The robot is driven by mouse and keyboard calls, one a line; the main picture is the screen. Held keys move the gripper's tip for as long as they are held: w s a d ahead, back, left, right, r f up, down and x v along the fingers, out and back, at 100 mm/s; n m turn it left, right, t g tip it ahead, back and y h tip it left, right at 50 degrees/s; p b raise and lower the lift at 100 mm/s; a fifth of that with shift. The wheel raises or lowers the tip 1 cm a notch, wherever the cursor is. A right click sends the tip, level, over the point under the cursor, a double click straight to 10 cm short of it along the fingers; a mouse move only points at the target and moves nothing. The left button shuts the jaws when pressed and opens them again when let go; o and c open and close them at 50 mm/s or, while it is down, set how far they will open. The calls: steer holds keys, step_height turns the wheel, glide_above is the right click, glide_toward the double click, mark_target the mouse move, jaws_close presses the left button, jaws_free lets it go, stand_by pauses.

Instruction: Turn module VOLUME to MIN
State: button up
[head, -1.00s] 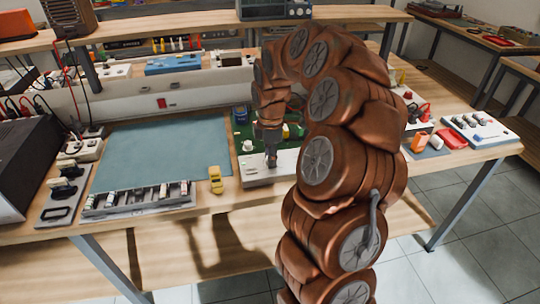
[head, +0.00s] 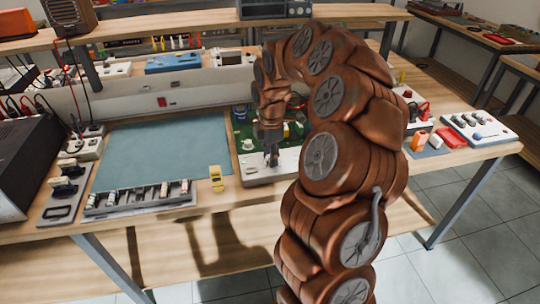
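A white module panel (head: 256,173) lies at the front edge of the workbench, in front of a green circuit board (head: 241,131). My gripper (head: 272,160) points down over this panel, with its tips at or just above the panel's top. A knob under the tips cannot be made out, and no VOLUME or MIN lettering is readable. My copper-coloured arm hides the right part of the panel and board. The fingers are too small to tell whether they are open or shut.
A blue-green mat (head: 160,150) and a grey tray of parts (head: 140,198) lie farther left. Orange and red items (head: 451,137) and a white switch panel (head: 480,128) are at right. A shelf (head: 180,25) runs behind.

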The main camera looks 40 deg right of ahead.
steer(key=o, duration=0.4)
steer(key=shift+o, duration=0.2)
steer(key=shift+w+r, duration=0.1)
steer(key=shift+r, duration=0.05)
step_height(320, 180, up, 12)
stand_by(0.4)
stand_by(0.4)
